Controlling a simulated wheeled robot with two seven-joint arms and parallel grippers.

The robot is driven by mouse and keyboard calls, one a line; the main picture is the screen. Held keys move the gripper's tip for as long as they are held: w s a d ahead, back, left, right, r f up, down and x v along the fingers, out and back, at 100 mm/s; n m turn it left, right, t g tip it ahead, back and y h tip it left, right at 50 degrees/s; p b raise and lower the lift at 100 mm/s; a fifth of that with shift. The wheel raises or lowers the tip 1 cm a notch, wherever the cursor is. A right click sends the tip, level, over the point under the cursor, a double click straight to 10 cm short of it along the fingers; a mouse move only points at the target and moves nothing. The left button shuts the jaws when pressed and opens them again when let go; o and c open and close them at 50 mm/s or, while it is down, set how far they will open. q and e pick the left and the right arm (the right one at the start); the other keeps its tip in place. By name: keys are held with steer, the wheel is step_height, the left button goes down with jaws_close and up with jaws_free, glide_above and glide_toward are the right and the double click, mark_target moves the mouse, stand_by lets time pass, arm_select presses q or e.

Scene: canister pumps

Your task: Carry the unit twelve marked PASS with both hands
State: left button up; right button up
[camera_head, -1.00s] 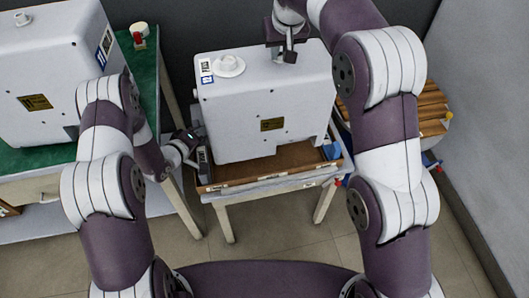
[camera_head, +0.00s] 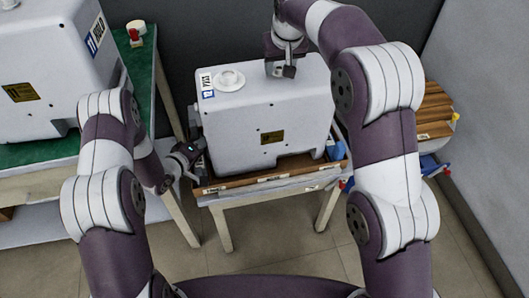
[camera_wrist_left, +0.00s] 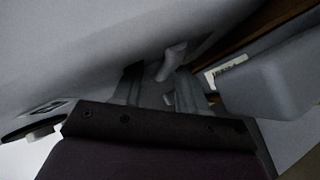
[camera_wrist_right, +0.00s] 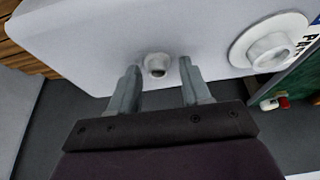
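The light grey unit (camera_head: 262,112) with a PASS label (camera_head: 205,80) sits upright over the wooden tray (camera_head: 262,180) on a small stand. Its blue tag number is too small to read surely. My right gripper (camera_head: 283,70) is above the unit's top at the back; in the right wrist view its fingers (camera_wrist_right: 157,90) are apart, with a round stub (camera_wrist_right: 157,66) beyond the gap. My left gripper (camera_head: 196,150) is beside the unit's left side; in the left wrist view its fingers (camera_wrist_left: 160,90) are apart, with a grey peg (camera_wrist_left: 171,62) beyond or between them, contact unclear.
Another grey unit (camera_head: 45,70) with a different label stands on the green bench (camera_head: 50,150) at left. A red and white item (camera_head: 136,35) is at the bench's back. A slatted wooden crate (camera_head: 432,108) is at right, near the wall. Floor is clear in front.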

steer(key=shift+w, duration=0.1)
steer(key=shift+d, duration=0.1)
steer(key=shift+r, duration=0.1)
arm_select(q)
steer(key=v, duration=1.2)
arm_select(e)
steer(key=s+d, duration=0.3)
steer(key=s, duration=0.9)
steer(key=shift+r, duration=0.45)
arm_select(q)
steer(key=shift+f, duration=0.1)
